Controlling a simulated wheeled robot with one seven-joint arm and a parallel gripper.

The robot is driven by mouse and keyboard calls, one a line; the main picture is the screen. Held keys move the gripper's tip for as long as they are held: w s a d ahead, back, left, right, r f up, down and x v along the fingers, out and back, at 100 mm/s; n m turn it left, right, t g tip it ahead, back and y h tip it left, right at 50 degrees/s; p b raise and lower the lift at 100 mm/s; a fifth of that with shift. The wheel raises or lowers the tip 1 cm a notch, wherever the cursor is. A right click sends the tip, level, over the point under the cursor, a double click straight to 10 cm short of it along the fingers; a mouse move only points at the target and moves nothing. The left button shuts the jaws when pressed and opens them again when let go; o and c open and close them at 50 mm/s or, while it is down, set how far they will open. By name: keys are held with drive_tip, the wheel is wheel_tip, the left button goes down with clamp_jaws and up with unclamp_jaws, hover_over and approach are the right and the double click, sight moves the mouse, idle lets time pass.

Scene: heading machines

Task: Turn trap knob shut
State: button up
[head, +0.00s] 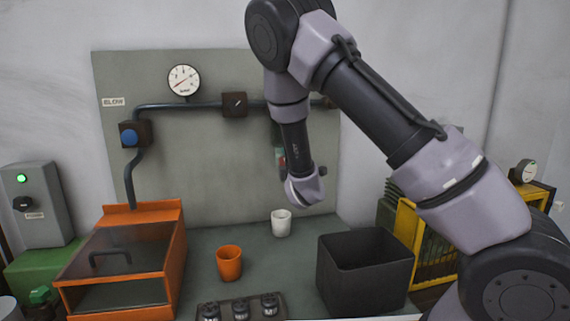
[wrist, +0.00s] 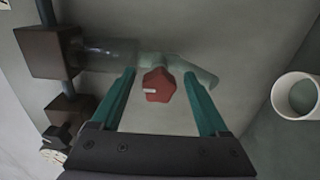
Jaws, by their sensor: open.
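A red knob (wrist: 158,86) with a pale mark on it sits on a pale green fitting (wrist: 195,68) in the wrist view. I take it to be the trap knob. My gripper (wrist: 159,73) is open, with one teal finger on each side of the knob. I cannot tell whether either finger touches it. In the head view, a small red part (head: 281,154) shows beside my arm's end, which hides most of the fitting and the gripper fingers.
A clear tube (wrist: 105,53) joins the fitting to a dark box (wrist: 45,50). A white cup (head: 281,223), an orange cup (head: 229,263) and a dark open bin (head: 325,275) stand on the bench below. An orange lidded box (head: 170,262) is at left. A gauge (head: 183,80) is above.

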drive_tip(key=s+d, duration=0.2)
drive_tip(key=s, duration=0.8)
drive_tip(key=shift+s, duration=0.2)
drive_tip(key=d+r+m+g+h, duration=0.2)
drive_tip(key=d+r+m+g, duration=0.5)
drive_tip(key=d+m, duration=0.7)
drive_tip(key=s+d+r+m+g, duration=0.1)
drive_tip(key=s+d+r+m, duration=0.1)
drive_tip(key=s, duration=0.6)
drive_tip(key=s+d+r+m+g, duration=0.1)
drive_tip(key=s+d+r+m, duration=0.1)
drive_tip(key=s+r+m, duration=0.3)
drive_tip(key=s+d+r+m+g, duration=0.1)
drive_tip(key=s+r, duration=0.4)
drive_tip(key=s, duration=0.6)
drive_tip(key=d+m, duration=0.1)
drive_tip(key=m, duration=0.1)
drive_tip(key=shift+s+d+r+m+y, duration=0.2)
drive_tip(key=shift+s+m+y, duration=0.1)
drive_tip(key=shift+s, duration=0.1)
